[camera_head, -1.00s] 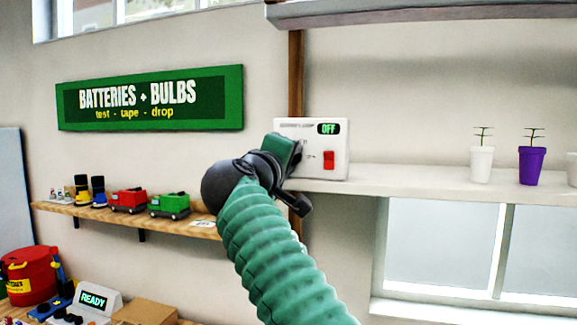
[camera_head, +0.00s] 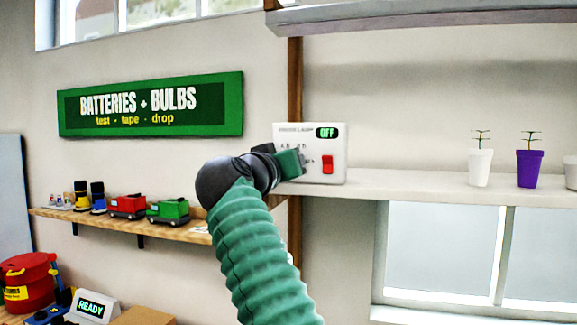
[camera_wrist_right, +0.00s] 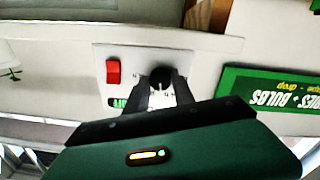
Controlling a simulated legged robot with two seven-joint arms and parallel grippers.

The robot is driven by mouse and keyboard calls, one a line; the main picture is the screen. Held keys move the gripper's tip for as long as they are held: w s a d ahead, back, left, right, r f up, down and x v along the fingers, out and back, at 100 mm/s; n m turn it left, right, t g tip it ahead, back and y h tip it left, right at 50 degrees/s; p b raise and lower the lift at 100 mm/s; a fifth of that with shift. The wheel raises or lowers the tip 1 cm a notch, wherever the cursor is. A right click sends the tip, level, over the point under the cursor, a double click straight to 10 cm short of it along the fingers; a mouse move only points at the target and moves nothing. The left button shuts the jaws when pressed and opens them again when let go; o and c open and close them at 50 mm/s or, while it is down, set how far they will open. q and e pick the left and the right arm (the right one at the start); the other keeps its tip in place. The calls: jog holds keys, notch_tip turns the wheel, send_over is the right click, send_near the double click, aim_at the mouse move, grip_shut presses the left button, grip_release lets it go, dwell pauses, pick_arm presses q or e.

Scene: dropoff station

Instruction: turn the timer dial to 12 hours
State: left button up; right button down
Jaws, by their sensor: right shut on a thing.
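The white timer box (camera_head: 337,150) is mounted on the wall at the left end of the shelf. Its small display (camera_head: 327,132) reads OFF, and a red rocker switch (camera_head: 327,164) sits below that. In the right wrist view the black dial (camera_wrist_right: 160,77) lies between the two fingertips of my right gripper (camera_wrist_right: 162,84), which is shut on it. The red switch (camera_wrist_right: 113,72) is beside the dial there. In the head view my right gripper (camera_head: 298,163) covers the dial. The dial's setting is too small to read. My left gripper is not in view.
A white shelf (camera_head: 410,184) with a white pot (camera_head: 480,167) and a purple pot (camera_head: 529,168) runs right of the box. A lower wooden shelf (camera_head: 120,224) holds toy trucks. A green sign (camera_head: 150,104) hangs at left.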

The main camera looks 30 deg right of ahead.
jog(key=shift+w+f+m, duration=0.15)
jog(key=shift+f+m, duration=0.15)
jog(key=shift+m, duration=0.5)
jog(key=c, duration=1.4)
grip_release()
jog(key=shift+c, duration=0.2)
jog(key=o, duration=0.4)
jog(key=shift+a+r, duration=0.1)
jog(key=shift+r, duration=0.1)
